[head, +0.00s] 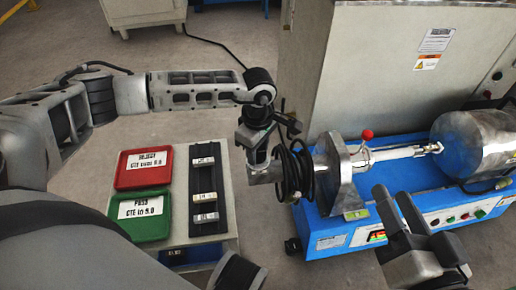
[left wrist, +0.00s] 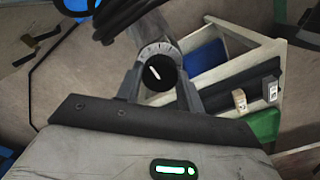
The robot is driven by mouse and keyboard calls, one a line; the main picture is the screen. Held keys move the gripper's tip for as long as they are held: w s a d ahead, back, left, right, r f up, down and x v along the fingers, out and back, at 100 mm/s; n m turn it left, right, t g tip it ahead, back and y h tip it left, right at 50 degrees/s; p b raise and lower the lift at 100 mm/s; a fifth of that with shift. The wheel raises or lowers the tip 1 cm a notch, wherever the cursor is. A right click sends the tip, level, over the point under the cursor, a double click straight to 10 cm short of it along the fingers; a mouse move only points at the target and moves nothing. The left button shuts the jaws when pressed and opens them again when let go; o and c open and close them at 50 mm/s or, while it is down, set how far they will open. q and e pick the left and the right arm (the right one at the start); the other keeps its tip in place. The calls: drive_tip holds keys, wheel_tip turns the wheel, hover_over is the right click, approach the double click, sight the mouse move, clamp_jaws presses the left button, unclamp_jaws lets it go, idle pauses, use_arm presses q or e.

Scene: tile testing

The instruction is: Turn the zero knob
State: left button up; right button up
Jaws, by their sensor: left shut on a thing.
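The zero knob (left wrist: 159,73) is a round black knob with a white pointer line, set in a grey graduated dial (left wrist: 158,50) in the left wrist view. My left gripper (left wrist: 162,84) has a finger on each side of it and is shut on it. In the head view my left gripper (head: 257,152) points down at the left end of the silver measuring device (head: 264,175); the knob is hidden there. My right gripper (head: 414,222) is open and empty in front of the blue machine (head: 335,238).
A red tray (head: 125,185) and a green tray (head: 125,228) lie on a table left of the device, beside a black rack (head: 222,185) with several small samples. Black cable coils (head: 295,170) hang close to my left gripper. A red-tipped lever (head: 366,135) stands on the machine.

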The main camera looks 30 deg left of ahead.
sight(258, 152)
idle(0.4)
use_arm(q)
drive_tip(key=o, duration=1)
drive_tip(key=shift+r, duration=0.1)
wheel_tip(258, 152, up, 16)
drive_tip(key=p, duration=0.5)
use_arm(e)
drive_tip(key=shift+s+d+f+n+g+h, duration=0.2)
drive_tip(key=shift+d+f+n+g+h, duration=0.45)
drive_tip(key=shift+f+n+h, duration=0.3)
